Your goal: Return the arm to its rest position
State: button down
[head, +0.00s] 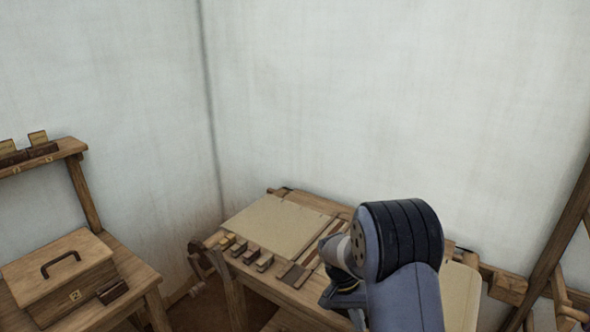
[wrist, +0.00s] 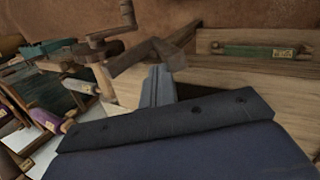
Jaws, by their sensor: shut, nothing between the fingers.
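My arm rises in front of the wooden loom table (head: 322,211) in the head view and hides part of its right side. In the wrist view my gripper (wrist: 158,82) shows as grey fingers close together beyond a dark bar. It is shut and empty. Wooden parts with a crank-like piece (wrist: 108,42) lie beyond the fingertips; I cannot tell whether they touch.
A lidded wooden box (head: 60,268) stands on a bench at the left, below a shelf (head: 45,158). Several small blocks line the table's front edge. In the wrist view a green labelled piece (wrist: 262,51) lies on wood, and a purple piece (wrist: 46,118) is at left.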

jog(key=shift+t+y, duration=0.4)
jog(key=shift+y, duration=0.4)
jog(key=d, duration=0.1)
jog(key=s+d+r, duration=0.1)
jog(key=s+d, duration=0.1)
jog(key=shift+s+d+r, duration=0.15)
jog(key=shift+d+r, duration=0.05)
jog(key=shift+r, duration=0.1)
jog(key=s+d+f+t+y+b, duration=0.1)
jog(key=s+d+t+y+b, duration=0.3)
jog(key=d, duration=0.4)
jog(key=shift+s+y+b, duration=0.7)
jog(key=shift+y+b, duration=0.35)
jog(key=shift+y, duration=0.05)
jog(key=shift+d, duration=0.1)
jog(key=shift+r, duration=0.1)
